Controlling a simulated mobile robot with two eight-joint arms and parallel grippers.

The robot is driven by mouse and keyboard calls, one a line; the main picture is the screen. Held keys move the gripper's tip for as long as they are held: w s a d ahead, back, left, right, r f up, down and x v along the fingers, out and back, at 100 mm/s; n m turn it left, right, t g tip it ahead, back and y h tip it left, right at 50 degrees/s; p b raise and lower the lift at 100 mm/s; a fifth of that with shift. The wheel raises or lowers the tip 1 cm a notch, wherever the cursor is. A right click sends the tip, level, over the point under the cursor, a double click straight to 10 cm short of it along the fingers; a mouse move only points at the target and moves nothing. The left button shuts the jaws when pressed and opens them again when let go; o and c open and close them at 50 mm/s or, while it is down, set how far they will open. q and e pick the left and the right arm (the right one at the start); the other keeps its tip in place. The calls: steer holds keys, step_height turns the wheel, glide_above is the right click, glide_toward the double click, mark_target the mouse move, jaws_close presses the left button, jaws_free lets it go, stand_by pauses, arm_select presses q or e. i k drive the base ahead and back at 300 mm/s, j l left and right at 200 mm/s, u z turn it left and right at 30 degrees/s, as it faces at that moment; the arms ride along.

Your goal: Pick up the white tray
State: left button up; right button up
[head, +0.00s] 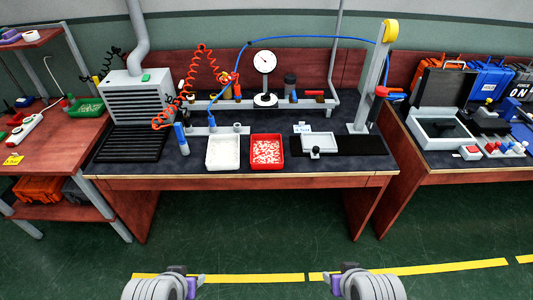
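The white tray (222,169) lies flat on the dark top of the middle workbench, near its front edge. Its inside looks off-white, and I cannot tell whether anything lies in it. My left gripper (198,282) is low at the bottom of the head view, in front of the bench and well short of the tray. My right gripper (328,277) is low at the bottom too, right of the left one. Both are apart from the tray and appear to hold nothing. Their fingers are too small to show whether they are open or shut.
A red tray (267,170) with small pale pieces stands close to the right of the white tray. A blue-handled tool (182,141) stands close to its left. Behind are a rail and a dial gauge (264,64). A grey plate fixture (320,144) lies farther right. The floor before the bench is clear.

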mark_target(222, 154)
steer(key=i+j+u, duration=0.5)
steer(key=u, duration=0.2)
steer(key=i+j+u, duration=0.1)
steer(key=i+u, duration=0.25)
steer(key=k, duration=0.1)
